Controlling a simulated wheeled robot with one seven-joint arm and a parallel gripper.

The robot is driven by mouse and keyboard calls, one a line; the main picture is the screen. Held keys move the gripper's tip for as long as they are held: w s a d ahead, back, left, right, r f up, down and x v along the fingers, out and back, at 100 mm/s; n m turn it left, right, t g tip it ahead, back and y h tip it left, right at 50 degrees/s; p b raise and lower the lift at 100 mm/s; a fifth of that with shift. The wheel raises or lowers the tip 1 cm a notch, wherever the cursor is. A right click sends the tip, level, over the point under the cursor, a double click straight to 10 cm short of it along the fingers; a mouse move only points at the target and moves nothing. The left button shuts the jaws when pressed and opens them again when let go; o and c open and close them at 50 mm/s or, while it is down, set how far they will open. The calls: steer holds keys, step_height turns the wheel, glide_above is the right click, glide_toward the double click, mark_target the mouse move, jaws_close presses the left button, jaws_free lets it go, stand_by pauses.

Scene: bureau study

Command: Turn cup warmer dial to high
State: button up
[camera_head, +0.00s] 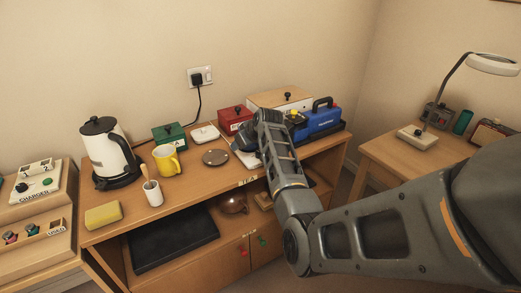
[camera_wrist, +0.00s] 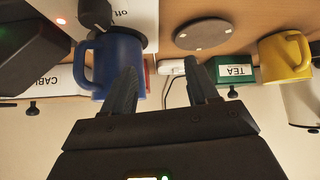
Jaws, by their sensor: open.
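The cup warmer (camera_wrist: 140,12) is a white unit with a black dial (camera_wrist: 95,13), printed text partly reading "off" and a small lit red light. It is at the upper left of the wrist view, cut off by the top edge; I cannot read the dial's setting. A blue mug (camera_wrist: 115,58) stands at the warmer, close to the dial. My gripper (camera_wrist: 161,68) is open, its left finger overlapping the mug in view; I cannot tell whether they touch. In the head view my arm hides most of the warmer, and only a pale edge (camera_head: 243,158) shows.
A dark round disc (camera_wrist: 203,33), a green TEA box (camera_wrist: 232,72) and a yellow mug (camera_wrist: 284,55) are nearby. The kettle (camera_head: 108,150) stands at left. A red box (camera_head: 234,118) and a blue toolbox (camera_head: 322,120) crowd the back right. The shelf front is clearer.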

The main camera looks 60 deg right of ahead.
mark_target(260, 152)
steer(key=s+d+r+m+g+y, duration=0.2)
steer(key=s+d+g, duration=0.15)
steer(key=s, duration=0.35)
steer(key=shift+a+p+x, duration=0.1)
steer(key=shift+p+x, duration=0.15)
steer(key=shift+x, duration=1.5)
steer(key=shift+a+p+x, duration=0.15)
steer(key=shift+p+x, duration=0.1)
steer(key=shift+x, duration=1.55)
steer(key=shift+s+f, duration=0.1)
steer(key=shift+s, duration=0.1)
steer(key=shift+g, duration=0.25)
steer(key=c, duration=1)
